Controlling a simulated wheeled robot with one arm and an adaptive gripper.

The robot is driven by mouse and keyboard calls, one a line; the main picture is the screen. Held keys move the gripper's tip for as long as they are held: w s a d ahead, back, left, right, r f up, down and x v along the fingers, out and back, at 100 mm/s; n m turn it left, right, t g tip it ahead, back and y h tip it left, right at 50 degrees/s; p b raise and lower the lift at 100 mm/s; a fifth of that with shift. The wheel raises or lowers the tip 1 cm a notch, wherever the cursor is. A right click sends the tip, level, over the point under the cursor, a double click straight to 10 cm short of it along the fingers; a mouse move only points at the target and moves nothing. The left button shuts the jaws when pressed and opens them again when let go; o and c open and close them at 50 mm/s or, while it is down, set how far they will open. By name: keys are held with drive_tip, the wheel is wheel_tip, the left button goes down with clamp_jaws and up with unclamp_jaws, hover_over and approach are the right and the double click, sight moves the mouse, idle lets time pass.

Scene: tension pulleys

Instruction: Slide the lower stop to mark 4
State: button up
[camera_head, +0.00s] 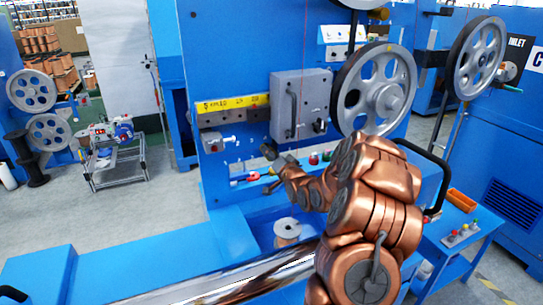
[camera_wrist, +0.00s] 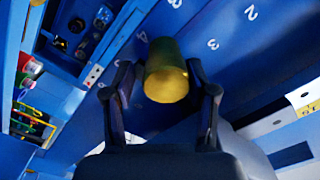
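A yellow-brass cylindrical knob (camera_wrist: 166,78) stands out from the blue panel between the two fingers of my gripper (camera_wrist: 163,75) in the wrist view. The fingertips are close along both its sides; contact is unclear. I cannot tell whether this knob belongs to the lower stop. White marks on the panel include a 4 (camera_wrist: 142,36), a 3 (camera_wrist: 212,44) and a 2 (camera_wrist: 250,13). In the head view my gripper (camera_head: 270,158) is at the panel below the grey box, and the knob cannot be made out there.
A grey box with a handle (camera_head: 301,103) juts from the panel above my gripper. A yellow scale strip (camera_head: 233,103) and a grey block with a dark knob (camera_head: 213,143) are left of it. A large pulley (camera_head: 374,92) stands right. A white-rimmed spool (camera_head: 287,230) sits below.

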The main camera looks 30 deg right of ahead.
drive_tip(key=shift+o, duration=0.5)
drive_tip(key=shift+a, duration=0.15)
drive_tip(key=s+a, duration=0.1)
drive_tip(key=s, duration=1)
drive_tip(key=shift+s+a, duration=0.4)
idle(0.4)
